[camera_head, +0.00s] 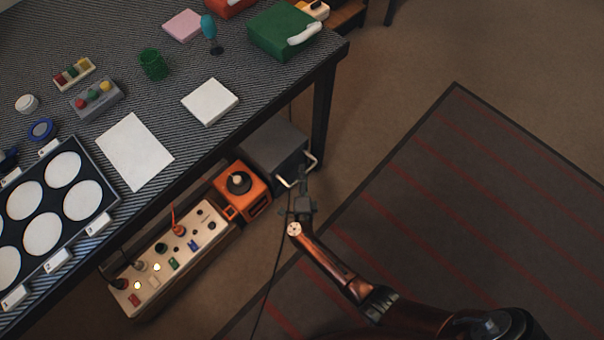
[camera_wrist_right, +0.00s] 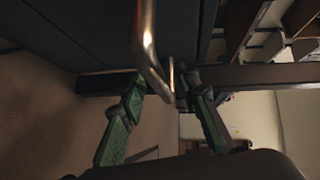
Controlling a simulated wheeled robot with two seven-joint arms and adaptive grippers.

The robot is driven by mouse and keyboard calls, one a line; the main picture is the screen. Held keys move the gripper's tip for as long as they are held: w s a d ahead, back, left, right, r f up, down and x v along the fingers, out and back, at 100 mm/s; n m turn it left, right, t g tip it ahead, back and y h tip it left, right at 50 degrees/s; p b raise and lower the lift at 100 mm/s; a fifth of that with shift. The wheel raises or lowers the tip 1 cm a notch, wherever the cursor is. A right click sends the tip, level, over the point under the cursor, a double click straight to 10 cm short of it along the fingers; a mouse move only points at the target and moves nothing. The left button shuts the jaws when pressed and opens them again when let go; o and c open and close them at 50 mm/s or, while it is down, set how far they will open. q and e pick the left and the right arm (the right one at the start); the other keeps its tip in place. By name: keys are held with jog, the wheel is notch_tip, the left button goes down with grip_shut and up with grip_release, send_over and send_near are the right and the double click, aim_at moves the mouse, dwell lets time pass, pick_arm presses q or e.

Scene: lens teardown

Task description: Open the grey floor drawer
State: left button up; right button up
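The grey floor drawer (camera_head: 273,148) is a dark grey box on the floor under the table's right end, with a pale metal bar handle (camera_head: 299,171) on its right-facing front. The drawer looks shut. My right gripper (camera_head: 302,186) is at the lower end of this handle. In the right wrist view the shiny handle (camera_wrist_right: 150,45) comes down so that its bent end lies between or just beyond the spread fingers of my right gripper (camera_wrist_right: 165,125). Whether a finger touches it, I cannot tell. My left gripper is not in view.
A table leg (camera_head: 323,120) rises just behind the handle. A cable (camera_head: 271,280) runs along the floor. The striped rug (camera_head: 470,190) to the right is clear.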

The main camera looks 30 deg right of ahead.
grip_shut()
dwell(0.3)
dwell(0.4)
